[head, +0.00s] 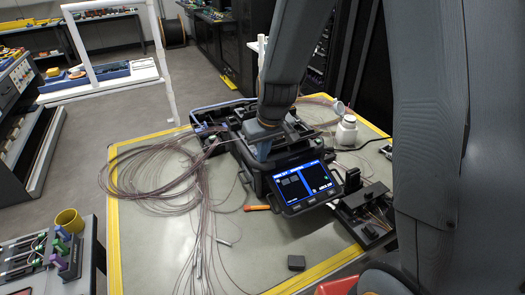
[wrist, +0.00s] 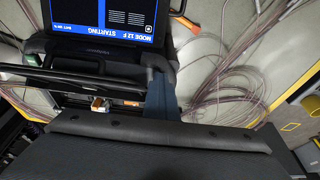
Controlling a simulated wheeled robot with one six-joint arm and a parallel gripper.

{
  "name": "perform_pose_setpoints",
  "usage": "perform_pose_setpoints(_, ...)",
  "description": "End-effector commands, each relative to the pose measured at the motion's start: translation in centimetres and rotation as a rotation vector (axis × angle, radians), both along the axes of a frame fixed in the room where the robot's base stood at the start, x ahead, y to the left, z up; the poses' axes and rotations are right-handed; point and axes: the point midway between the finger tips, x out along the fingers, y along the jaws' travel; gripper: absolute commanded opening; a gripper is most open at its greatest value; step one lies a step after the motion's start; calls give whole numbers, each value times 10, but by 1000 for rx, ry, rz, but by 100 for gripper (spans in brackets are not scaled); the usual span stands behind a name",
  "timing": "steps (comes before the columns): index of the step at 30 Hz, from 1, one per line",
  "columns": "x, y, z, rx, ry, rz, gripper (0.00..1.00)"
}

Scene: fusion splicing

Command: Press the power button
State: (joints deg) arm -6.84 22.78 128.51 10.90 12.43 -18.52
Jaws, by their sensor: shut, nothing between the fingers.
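The fusion splicer (head: 248,170) stands on the table with its screen (head: 302,184) lit blue and tilted toward the front. In the wrist view the lit screen (wrist: 100,18) appears upside down, and "STARTING" is readable on it. My gripper (head: 263,152) points down over the top of the splicer, behind the screen. Its blue-grey fingers are shut and empty; they also show in the wrist view (wrist: 160,92), close to the splicer's body beside the screen edge. The power button cannot be made out; my gripper may cover it. Whether the fingertips touch the splicer is unclear.
Loose fibre coils (head: 150,175) spread over the table left of the splicer. An orange tool (head: 257,208) and a small black block (head: 296,262) lie in front. A white bottle (head: 347,130) stands behind right, and a black fixture (head: 366,212) sits at right.

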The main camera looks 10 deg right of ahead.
Motion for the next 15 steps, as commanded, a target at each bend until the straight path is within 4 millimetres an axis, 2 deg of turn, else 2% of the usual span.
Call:
perform_pose_setpoints(8, -2, -4, 2, -2, 6, -6, 0)
perform_pose_setpoints(15, -2, -2, 30, -1, 3, -5, 0)
